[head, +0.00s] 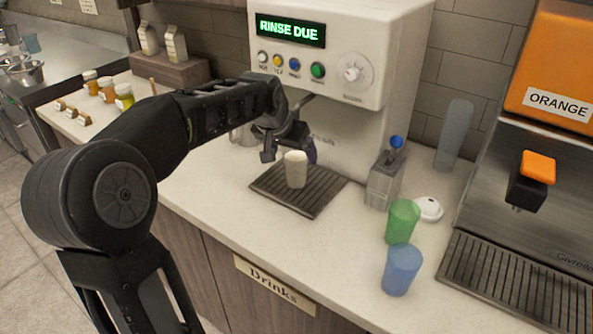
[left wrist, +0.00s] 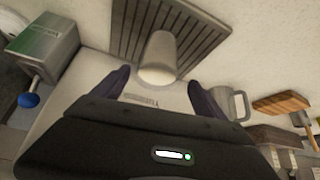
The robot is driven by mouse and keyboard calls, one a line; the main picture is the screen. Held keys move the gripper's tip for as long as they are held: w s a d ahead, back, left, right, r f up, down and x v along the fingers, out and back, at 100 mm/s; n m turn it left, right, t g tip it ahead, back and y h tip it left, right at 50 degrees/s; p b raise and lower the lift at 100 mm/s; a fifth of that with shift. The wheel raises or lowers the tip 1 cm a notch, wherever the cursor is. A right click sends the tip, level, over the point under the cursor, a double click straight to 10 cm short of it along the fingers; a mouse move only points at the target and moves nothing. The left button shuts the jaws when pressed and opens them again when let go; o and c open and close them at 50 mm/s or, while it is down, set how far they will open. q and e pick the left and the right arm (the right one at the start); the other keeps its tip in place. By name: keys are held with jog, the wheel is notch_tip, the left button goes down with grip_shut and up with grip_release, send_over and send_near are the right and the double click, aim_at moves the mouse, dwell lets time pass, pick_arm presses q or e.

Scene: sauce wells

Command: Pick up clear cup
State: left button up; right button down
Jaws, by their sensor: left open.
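A pale, cloudy see-through cup (head: 296,172) stands upright on the dark slatted drip tray (head: 318,205) of the coffee machine. In the left wrist view the cup (left wrist: 162,52) is just ahead of the middle of my open jaws, its near end about level with the fingertips. In the left wrist view a gap shows between the cup and each finger of the gripper (left wrist: 159,80). My right gripper is not in view.
The white coffee machine (head: 345,50) reads "RINSE DUE". A metal container (head: 384,183) with a blue-knobbed tool, a green cup (head: 402,222), a blue cup (head: 402,271) and a white lid (head: 429,209) stand to the right. A metal mug (left wrist: 229,101) is near the gripper.

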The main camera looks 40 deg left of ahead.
aim_at(299, 157)
pick_arm(q)
jog(key=shift+w+f, duration=0.1)
jog(key=shift+f, duration=0.1)
jog(key=p+x, duration=0.1)
jog(key=x, duration=0.4)
jog(key=shift+w+d, duration=0.2)
jog(key=shift+c, duration=0.2)
dwell(0.3)
jog(key=c, duration=1.6)
jog(key=shift+r, duration=0.1)
jog(key=shift+r+b, duration=0.2)
jog(key=shift+b, duration=0.1)
jog(key=shift+s+d, duration=0.1)
jog(key=shift+s, duration=0.5)
jog(key=s+d+b, duration=0.1)
jog(key=s, duration=0.4)
jog(key=s+d+b, duration=0.1)
jog(key=s, duration=0.5)
jog(key=s+d+b, duration=0.1)
jog(key=s, duration=0.4)
jog(key=shift+s+d, duration=0.2)
jog(key=shift+d, duration=0.15)
